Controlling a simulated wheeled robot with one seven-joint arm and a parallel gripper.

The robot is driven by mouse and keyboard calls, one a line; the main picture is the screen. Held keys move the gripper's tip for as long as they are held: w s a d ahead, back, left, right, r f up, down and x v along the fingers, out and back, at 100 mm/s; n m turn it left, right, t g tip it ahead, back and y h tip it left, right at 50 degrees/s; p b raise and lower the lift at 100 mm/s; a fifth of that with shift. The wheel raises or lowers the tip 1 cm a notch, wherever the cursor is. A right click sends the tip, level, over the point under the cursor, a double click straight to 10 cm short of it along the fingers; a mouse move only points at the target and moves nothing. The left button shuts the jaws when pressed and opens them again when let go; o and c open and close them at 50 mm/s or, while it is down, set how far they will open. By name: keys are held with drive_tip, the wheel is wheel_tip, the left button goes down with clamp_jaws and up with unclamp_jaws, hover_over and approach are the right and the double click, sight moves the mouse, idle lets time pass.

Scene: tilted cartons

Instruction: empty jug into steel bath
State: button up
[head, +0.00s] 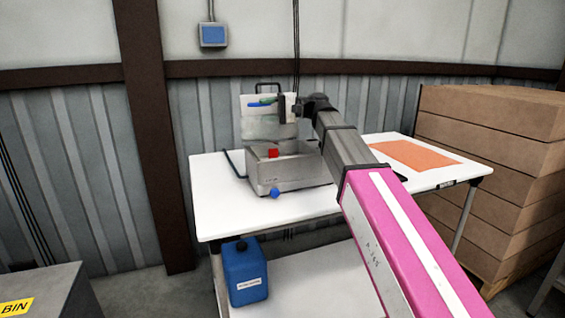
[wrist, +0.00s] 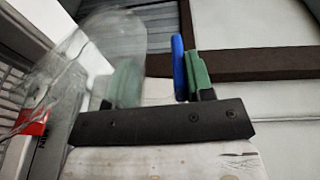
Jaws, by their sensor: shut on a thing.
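The jug (wrist: 108,42) is clear and sits at the left of the wrist view, overlapping my left finger. My gripper (head: 270,102) has green fingers; it also shows in the wrist view (wrist: 160,70). It is shut on the jug; an upright blue part (wrist: 180,68) lies against the inside of the right finger. The steel bath (head: 292,176) stands on the white table, below my gripper. A red piece (head: 273,153) shows inside it. Clear wavy streaks show below the jug in the wrist view; I cannot tell whether they are liquid. The jug's outline and contents are unclear in the head view.
The white table (head: 225,200) has an orange mat (head: 415,155) at its right. The bath has a blue knob (head: 275,192) in front; a panel with a black handle (head: 267,87) stands behind. A blue canister (head: 245,272) stands below. Stacked cartons (head: 490,165) are at right.

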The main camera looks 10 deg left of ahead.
drive_tip(key=shift+w+d+r+y, duration=0.1)
drive_tip(key=shift+w+d+y, duration=0.05)
drive_tip(key=shift+d+y, duration=0.2)
